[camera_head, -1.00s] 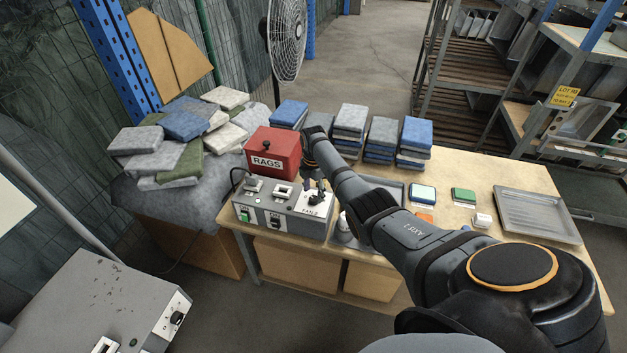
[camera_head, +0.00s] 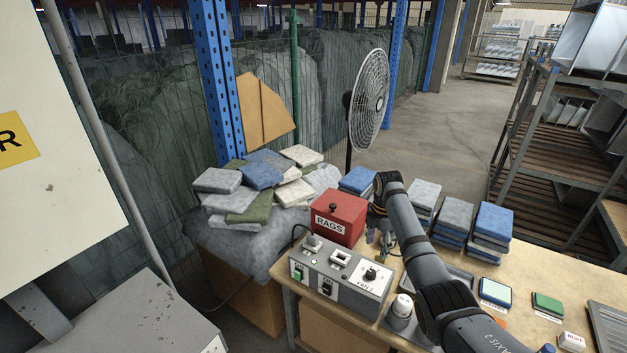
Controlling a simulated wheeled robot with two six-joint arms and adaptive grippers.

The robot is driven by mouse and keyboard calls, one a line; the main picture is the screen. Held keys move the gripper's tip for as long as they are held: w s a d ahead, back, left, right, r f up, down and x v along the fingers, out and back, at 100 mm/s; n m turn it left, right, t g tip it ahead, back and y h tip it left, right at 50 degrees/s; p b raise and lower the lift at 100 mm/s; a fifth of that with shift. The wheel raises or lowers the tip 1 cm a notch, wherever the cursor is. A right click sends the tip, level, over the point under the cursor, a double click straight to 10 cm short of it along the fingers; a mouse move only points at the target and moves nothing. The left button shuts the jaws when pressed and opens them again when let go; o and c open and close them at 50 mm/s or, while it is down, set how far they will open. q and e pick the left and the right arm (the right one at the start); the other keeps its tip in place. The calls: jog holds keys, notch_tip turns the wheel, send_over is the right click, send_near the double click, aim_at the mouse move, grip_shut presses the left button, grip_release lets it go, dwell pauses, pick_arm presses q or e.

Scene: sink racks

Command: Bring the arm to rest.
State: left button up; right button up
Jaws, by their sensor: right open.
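My right arm (camera_head: 430,265) reaches in from the lower right over the table. Its right gripper (camera_head: 382,250) points down, just right of the red RAGS box (camera_head: 338,218) and behind the grey control box (camera_head: 340,277). The gripper is open and nothing shows in it; its fingers are small and dark here. The control box's black fan knob (camera_head: 370,273) is in plain view, with the fingers apart from it in the picture. My left gripper is not in view.
Folded cloth stacks (camera_head: 491,228) stand behind and right of the arm. A white-capped container (camera_head: 401,307) stands close beside the arm. A rag pile (camera_head: 262,185) is at the left, and a fan (camera_head: 369,97) stands behind. Open floor lies beyond the table.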

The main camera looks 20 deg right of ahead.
jog(key=s+a+f+m, duration=0.1)
jog(key=s+f+m, duration=0.1)
jog(key=f, duration=0.1)
jog(key=s+a+f, duration=0.1)
jog(key=f, duration=0.1)
jog(key=shift+s+a+f+m+h, duration=0.2)
jog(key=shift+s+a+m+h, duration=0.1)
jog(key=shift+s+m, duration=0.1)
jog(key=s+a+f+m+t, duration=0.1)
jog(key=s+a+f+m, duration=0.35)
jog(key=s, duration=0.25)
jog(key=s+a+r+m+t, duration=0.1)
jog(key=s+a+r+m, duration=0.2)
jog(key=s+m, duration=0.45)
jog(key=s+a+r+m+t, duration=0.2)
jog(key=s+a+m, duration=0.15)
jog(key=s, duration=0.75)
notch_tip(320, 180, down, 25)
jog(key=s+d+g, duration=0.1)
jog(key=d+g, duration=0.1)
jog(key=d, duration=0.1)
jog(key=s+d+f, duration=0.1)
jog(key=s+f, duration=1.7)
jog(key=s, duration=0.2)
jog(key=shift+f+m+g+b, duration=0.2)
jog(key=shift+m+g+b, duration=0.1)
jog(key=shift+m+g, duration=0.15)
